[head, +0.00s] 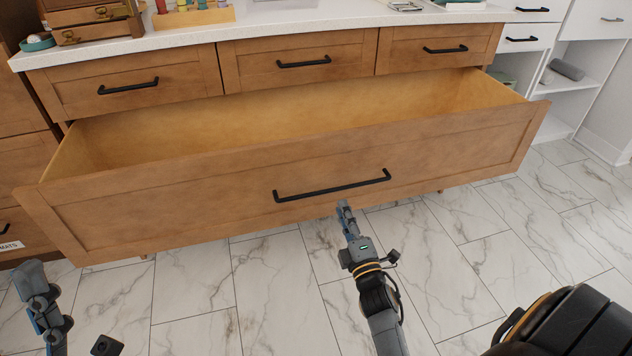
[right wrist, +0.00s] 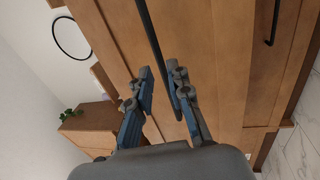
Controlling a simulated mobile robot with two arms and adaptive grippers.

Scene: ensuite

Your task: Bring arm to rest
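The wide lower wooden drawer (head: 300,185) is pulled out and looks empty inside. Its long black handle (head: 332,186) runs along the front. My right gripper (head: 344,206) is just below the handle in the head view, with its fingers pointing at the drawer front. In the right wrist view my right gripper (right wrist: 161,80) is open, with a gap between its blue-grey fingers. The handle (right wrist: 152,35) shows beyond and between the fingertips; I cannot tell whether they touch. My left gripper (head: 33,275) is at the lower left, away from the drawer; its opening is unclear.
A white countertop (head: 290,22) with small items lies above three shut drawers. White shelving (head: 570,85) stands at the right.

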